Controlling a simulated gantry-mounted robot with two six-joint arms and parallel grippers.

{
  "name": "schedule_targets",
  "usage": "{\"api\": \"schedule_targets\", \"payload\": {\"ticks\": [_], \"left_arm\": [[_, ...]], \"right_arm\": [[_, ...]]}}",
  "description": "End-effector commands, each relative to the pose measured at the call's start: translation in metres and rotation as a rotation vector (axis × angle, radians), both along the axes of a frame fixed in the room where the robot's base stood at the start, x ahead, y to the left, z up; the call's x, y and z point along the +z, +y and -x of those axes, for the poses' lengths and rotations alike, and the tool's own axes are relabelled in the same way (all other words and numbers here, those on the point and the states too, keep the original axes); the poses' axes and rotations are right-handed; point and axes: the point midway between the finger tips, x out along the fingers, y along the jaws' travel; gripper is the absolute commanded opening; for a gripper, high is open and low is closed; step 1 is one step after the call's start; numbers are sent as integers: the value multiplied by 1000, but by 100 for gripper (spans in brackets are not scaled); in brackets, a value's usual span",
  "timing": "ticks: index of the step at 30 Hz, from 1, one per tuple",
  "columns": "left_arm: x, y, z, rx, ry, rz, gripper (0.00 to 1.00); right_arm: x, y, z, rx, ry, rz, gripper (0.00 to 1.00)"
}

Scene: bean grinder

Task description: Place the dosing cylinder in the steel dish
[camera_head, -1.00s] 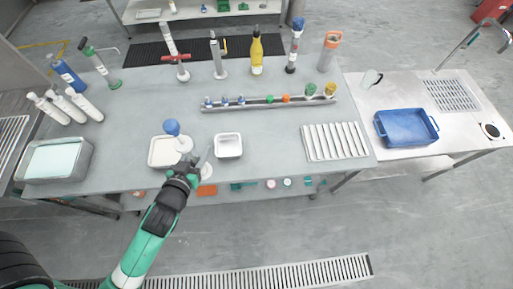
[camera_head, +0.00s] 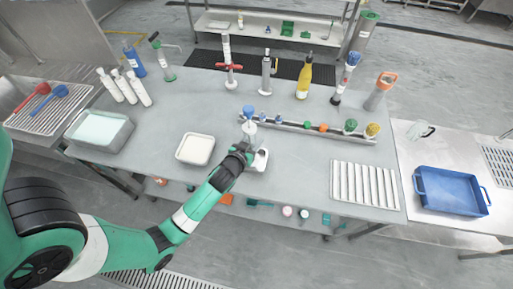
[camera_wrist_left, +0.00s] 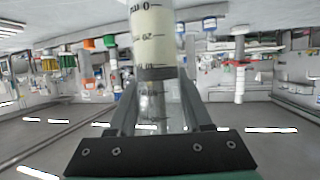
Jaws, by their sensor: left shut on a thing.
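The dosing cylinder (camera_head: 249,127) is upright, with a blue top. My left gripper (camera_head: 243,149) is shut on it. In the left wrist view the clear body with dark graduation marks (camera_wrist_left: 153,45) stands between the fingers of my left gripper (camera_wrist_left: 158,108). The small steel dish (camera_head: 262,160) is on the table, right at the gripper, which partly covers it. The cylinder's lower end is hidden by the gripper in the head view, so I cannot tell whether it touches the dish. My right gripper is not in view.
A cream-filled tray (camera_head: 195,149) lies left of the dish. A rail with small coloured items (camera_head: 310,130) runs behind it. A ribbed white rack (camera_head: 364,185) is to the right. Bottles and tools, such as a yellow bottle (camera_head: 304,78), stand along the back.

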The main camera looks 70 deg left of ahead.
Motion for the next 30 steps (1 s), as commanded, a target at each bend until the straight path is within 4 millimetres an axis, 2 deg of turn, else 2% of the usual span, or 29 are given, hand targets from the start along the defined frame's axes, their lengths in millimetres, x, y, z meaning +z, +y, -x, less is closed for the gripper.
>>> {"api": "schedule_targets", "payload": {"ticks": [1,3,8,15,23,27,28,30], "left_arm": [[-9,4,-5,1,-1,0,0],[-14,6,-9,0,-2,-1,0],[-16,7,-12,1,-1,-2,0],[-51,10,-15,0,1,1,0],[-51,9,-16,-1,-3,-1,0],[-56,9,-15,0,-2,-1,0],[-55,9,-15,0,-1,-1,53],[-55,9,-15,0,-1,1,66]], "right_arm": [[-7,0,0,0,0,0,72],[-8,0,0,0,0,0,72],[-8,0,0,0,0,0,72],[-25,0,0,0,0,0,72],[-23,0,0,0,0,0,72],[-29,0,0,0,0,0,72],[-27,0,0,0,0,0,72],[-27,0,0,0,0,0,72]]}}
